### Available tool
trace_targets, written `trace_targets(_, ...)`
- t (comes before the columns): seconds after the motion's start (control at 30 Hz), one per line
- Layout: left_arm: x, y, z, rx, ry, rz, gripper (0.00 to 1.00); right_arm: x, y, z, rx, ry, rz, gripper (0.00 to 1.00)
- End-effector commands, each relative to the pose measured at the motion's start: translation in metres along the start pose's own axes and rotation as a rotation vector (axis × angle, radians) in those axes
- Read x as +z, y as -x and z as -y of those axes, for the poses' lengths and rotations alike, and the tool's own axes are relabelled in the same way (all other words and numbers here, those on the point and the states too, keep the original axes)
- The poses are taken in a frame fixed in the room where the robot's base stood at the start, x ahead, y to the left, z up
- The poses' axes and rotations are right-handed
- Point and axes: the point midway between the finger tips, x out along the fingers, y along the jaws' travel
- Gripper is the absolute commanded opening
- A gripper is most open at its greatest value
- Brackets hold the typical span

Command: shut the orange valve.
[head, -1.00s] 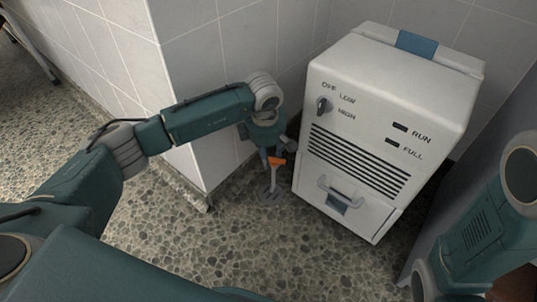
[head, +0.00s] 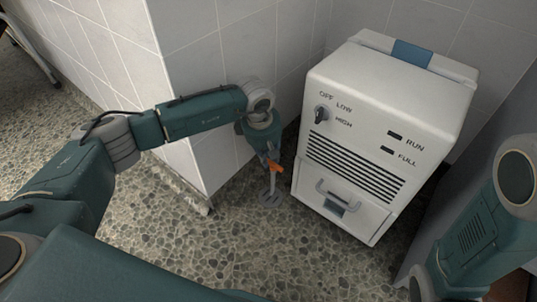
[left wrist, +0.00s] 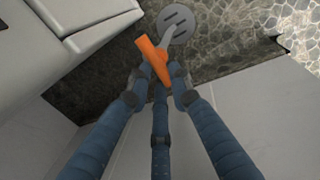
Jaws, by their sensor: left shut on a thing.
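The orange valve handle (head: 275,168) sits on top of a short grey stem (head: 271,187) that rises from a round grey floor plate (head: 270,197). My left gripper (head: 269,157) reaches down to it beside the tiled wall corner and is shut on the handle. In the left wrist view, the orange handle (left wrist: 151,57) lies slanted, with one end between the blue fingers (left wrist: 157,80) and the other end sticking out toward the upper left. The fingers partly hide its near end. My right gripper is out of view.
A white machine (head: 385,130) with a dial, vents and a drawer handle stands just right of the valve. A tiled wall corner (head: 195,110) is close behind and left of my left forearm. The pebbled floor (head: 220,245) in front is clear.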

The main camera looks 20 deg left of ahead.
Motion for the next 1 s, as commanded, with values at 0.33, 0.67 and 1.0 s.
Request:
trace_targets(0.33,0.001,0.0,0.0,0.0,-0.014,0.004,0.24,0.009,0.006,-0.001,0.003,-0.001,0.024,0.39)
trace_targets(0.67,0.001,0.0,0.0,0.0,-0.012,0.003,0.39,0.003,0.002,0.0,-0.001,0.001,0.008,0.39)
trace_targets(1.0,-0.001,0.043,-0.002,0.004,-0.012,0.002,0.39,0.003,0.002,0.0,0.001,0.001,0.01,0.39)
